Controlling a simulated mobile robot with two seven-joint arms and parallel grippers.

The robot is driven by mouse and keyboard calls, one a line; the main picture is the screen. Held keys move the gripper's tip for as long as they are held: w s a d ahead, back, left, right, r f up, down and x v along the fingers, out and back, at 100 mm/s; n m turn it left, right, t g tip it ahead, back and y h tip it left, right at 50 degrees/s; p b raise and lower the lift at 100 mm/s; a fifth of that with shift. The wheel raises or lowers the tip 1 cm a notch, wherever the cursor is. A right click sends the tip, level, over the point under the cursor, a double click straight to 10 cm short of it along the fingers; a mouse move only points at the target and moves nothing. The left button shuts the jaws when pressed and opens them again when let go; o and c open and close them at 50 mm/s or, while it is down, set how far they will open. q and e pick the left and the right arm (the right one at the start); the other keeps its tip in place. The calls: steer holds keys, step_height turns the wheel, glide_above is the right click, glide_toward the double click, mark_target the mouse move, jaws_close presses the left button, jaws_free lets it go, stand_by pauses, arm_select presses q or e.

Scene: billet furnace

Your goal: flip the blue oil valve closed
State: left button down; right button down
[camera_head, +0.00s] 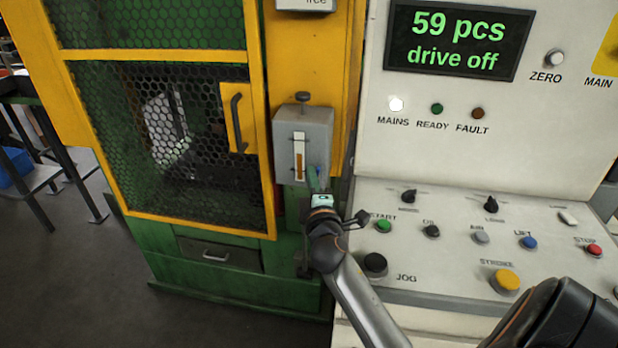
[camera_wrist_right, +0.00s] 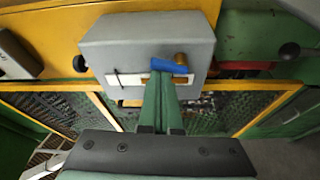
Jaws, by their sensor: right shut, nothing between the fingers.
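The blue oil valve lever (camera_wrist_right: 176,66) shows in the right wrist view at the grey oil box (camera_wrist_right: 130,45), close to a brass fitting (camera_wrist_right: 181,58). It lies crosswise to my fingers. In the head view the grey oil box (camera_head: 315,135), with its sight gauge, is mounted beside the mesh door; the lever is mostly hidden by my gripper there. My right gripper (camera_head: 313,178) is shut and empty, its green fingers reaching the box's lower edge. In the wrist view the fingertips (camera_wrist_right: 161,78) are right at the lever; I cannot tell whether they touch. My left gripper is not in view.
A control panel (camera_head: 450,280) with buttons and knobs stands close to the right of my right arm. The yellow-framed mesh door (camera_head: 170,215) with its handle (camera_head: 236,125) is left of the box. The floor (camera_head: 90,290) at lower left is clear.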

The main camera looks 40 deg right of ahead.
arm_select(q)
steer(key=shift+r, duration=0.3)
arm_select(e)
steer(key=shift+s+d, duration=0.35)
arm_select(q)
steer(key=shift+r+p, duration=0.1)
steer(key=shift+p, duration=0.3)
arm_select(e)
steer(key=shift+s+d+f, duration=0.25)
steer(key=shift+s, duration=0.05)
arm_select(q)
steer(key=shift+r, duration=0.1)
arm_select(e)
steer(key=shift+r, duration=0.1)
